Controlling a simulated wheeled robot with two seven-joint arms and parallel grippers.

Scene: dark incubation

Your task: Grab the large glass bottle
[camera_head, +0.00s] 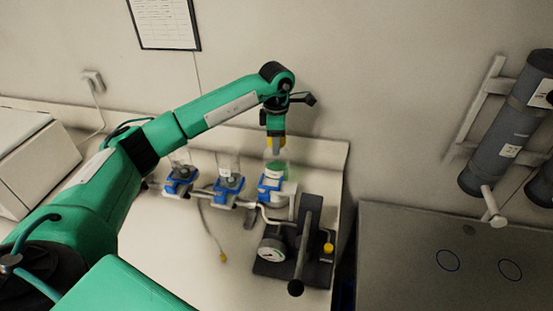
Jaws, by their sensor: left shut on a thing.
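A clear glass vessel with a green tint (276,169), seemingly the large glass bottle, is upright at the right end of a metal manifold. It is small and faint, and I cannot tell whether it rests on the blue-clamped holder (270,188) or hangs just above it. My left gripper (277,149) points straight down with its yellow fingers shut at the top of this glass. My right gripper is not in view.
Two more clear glass vessels stand in blue holders (181,178) and (228,184) to the left. A dark pump with a gauge (272,250) stands close in front. A grey cabinet top (455,245) is at right. Grey cylinders (505,135) hang on the wall.

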